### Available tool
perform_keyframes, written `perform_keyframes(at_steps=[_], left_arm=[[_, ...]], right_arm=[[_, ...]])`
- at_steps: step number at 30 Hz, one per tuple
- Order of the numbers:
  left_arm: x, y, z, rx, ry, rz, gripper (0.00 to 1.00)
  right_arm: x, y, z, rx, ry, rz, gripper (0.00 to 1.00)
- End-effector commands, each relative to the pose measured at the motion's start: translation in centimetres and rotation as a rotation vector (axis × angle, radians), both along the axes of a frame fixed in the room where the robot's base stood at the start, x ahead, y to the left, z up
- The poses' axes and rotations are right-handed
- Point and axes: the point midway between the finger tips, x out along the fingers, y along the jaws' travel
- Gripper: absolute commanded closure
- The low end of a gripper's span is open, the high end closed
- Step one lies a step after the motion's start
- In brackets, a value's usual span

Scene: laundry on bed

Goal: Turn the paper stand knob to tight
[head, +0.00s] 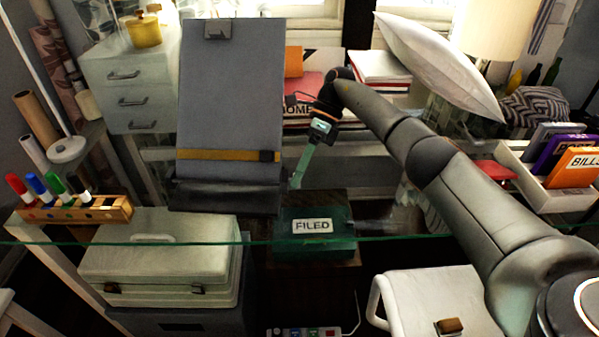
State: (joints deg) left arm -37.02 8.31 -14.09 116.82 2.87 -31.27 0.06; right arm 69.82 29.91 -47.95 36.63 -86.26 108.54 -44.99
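The paper stand (232,85) is a tall grey board on the glass desk, left of centre, with a clip at its top. A yellow bar crosses its lower part, with a small dark piece (268,156) at the bar's right end. I cannot tell if that piece is the knob or how it is set. My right gripper (296,182) reaches in from the right and points down, just right of the stand's lower right edge, apparently apart from it. Its fingers show nearly as one, so its opening is unclear. My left gripper is out of view.
A marker rack (75,212) stands at the left of the glass desk. Below the glass are a pale case (160,262) and a green box marked FILED (314,247). A white tray of folders (555,200) is at the right. A tilted white pillow (440,65) is behind my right arm.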

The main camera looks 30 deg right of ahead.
Motion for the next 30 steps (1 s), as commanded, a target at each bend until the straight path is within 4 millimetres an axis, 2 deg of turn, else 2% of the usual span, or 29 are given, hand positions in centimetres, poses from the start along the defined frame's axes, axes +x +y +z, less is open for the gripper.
perform_keyframes(at_steps=[1, 3, 13, 19, 30], left_arm=[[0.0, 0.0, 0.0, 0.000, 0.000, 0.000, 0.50], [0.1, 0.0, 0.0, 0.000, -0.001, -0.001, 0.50], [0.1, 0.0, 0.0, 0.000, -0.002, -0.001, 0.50], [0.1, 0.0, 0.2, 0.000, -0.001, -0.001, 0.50], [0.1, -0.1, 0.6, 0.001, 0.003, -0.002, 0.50]], right_arm=[[0.0, 0.0, 0.0, 0.000, 0.000, 0.000, 0.36], [0.0, 0.0, 0.0, 0.000, 0.000, 0.000, 0.29], [0.0, -0.1, 0.5, -0.001, -0.001, -0.001, 0.29], [0.0, 0.0, 3.5, -0.001, -0.004, 0.002, 0.29], [-2.7, 1.3, 6.7, -0.001, -0.002, 0.001, 0.29]])
